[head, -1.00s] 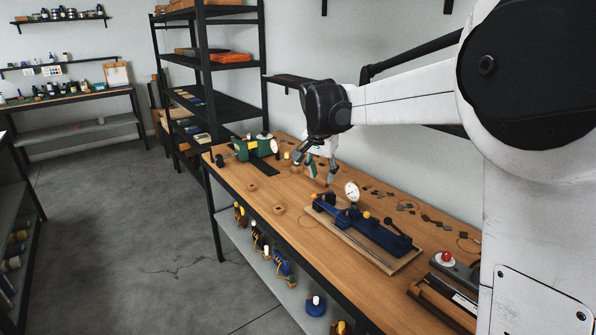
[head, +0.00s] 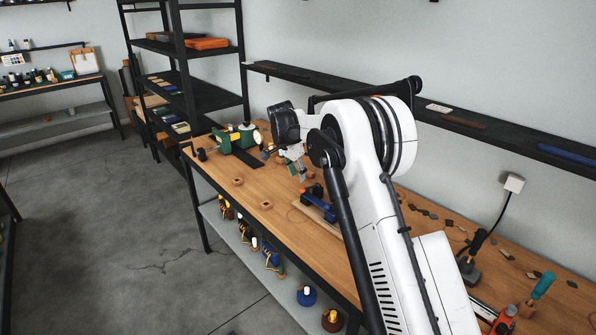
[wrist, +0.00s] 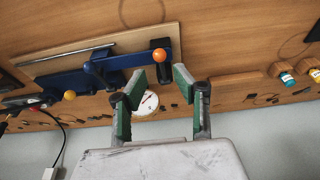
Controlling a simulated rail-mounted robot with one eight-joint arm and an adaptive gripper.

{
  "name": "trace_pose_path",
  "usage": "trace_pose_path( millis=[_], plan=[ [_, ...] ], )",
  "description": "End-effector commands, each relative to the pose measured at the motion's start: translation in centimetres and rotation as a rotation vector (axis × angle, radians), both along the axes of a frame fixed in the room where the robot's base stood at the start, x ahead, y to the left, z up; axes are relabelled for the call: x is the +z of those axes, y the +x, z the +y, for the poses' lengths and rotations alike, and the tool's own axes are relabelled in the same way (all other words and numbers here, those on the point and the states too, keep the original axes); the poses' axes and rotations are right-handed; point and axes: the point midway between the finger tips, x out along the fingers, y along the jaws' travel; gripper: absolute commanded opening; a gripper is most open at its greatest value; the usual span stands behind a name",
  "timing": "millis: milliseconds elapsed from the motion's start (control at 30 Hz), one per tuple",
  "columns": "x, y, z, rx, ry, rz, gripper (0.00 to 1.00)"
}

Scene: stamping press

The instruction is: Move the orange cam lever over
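A blue press fixture (head: 318,206) stands on a board on the wooden bench. In the wrist view, its blue lever arm (wrist: 120,66) carries an orange ball knob (wrist: 159,56), which I take for the cam lever's end. A second, yellower ball (wrist: 69,95) sits further left on the fixture. My gripper (wrist: 160,77) is open, its green-padded fingers apart and empty. In the head view, my gripper (head: 298,170) is above the bench near the fixture, and my arm hides the fixture's right part.
A white dial gauge (wrist: 146,105) shows between my fingers in the wrist view. A green device (head: 240,138) stands at the bench's far end. Small yellow and teal bottles (wrist: 286,77) stand right in the wrist view. Bare wood (head: 240,192) lies left of the fixture.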

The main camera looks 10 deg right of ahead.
Motion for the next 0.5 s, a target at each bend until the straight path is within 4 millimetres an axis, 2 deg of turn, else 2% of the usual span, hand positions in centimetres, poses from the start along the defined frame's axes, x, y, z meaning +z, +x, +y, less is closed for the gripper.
trace_pose_path(
  millis=[500],
  plan=[
    [-5.7, 0.7, -1.3, 0.0, 0.0, 0.0, 0.29]
  ],
)
